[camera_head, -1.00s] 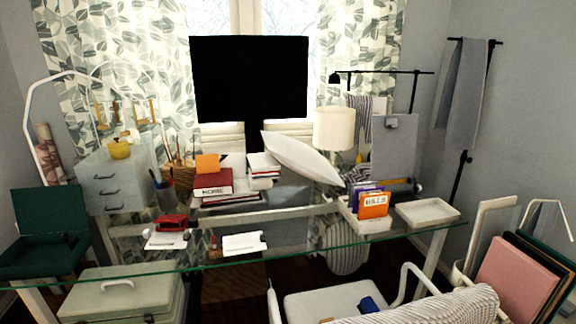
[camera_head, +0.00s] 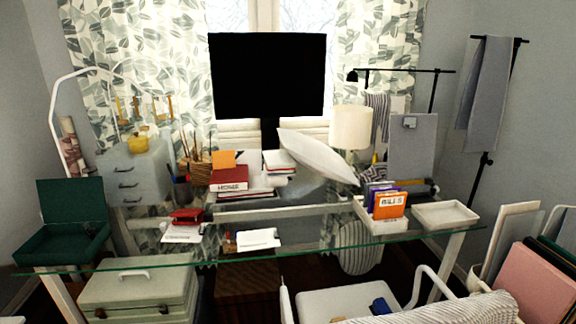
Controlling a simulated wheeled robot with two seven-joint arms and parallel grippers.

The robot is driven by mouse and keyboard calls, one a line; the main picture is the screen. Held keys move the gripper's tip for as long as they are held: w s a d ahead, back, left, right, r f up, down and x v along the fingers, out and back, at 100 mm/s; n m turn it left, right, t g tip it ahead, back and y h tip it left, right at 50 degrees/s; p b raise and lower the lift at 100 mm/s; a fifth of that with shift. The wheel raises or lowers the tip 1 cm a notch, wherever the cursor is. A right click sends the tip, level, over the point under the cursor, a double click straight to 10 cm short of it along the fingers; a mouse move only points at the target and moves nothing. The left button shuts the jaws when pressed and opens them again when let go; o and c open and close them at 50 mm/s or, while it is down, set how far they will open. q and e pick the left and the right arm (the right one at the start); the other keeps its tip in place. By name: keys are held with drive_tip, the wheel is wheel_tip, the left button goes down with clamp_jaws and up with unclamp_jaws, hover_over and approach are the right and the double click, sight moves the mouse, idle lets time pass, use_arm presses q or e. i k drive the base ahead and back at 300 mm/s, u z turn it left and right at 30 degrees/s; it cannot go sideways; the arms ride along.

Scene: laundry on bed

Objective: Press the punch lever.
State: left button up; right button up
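A small red hole punch (camera_head: 187,215) sits on the glass desk, left of the middle. It rests on or against white paper sheets (camera_head: 182,233). Its lever is too small in this view to make out clearly. Neither of my grippers shows in the head view.
A white chair (camera_head: 345,306) stands in front. Clear glass lies around the papers.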

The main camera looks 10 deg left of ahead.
sight(182, 212)
drive_tip(key=z, duration=2.35)
drive_tip(key=k, duration=1.1)
drive_tip(key=u, duration=1.7)
drive_tip(key=i, duration=0.5)
drive_tip(key=u, duration=0.05)
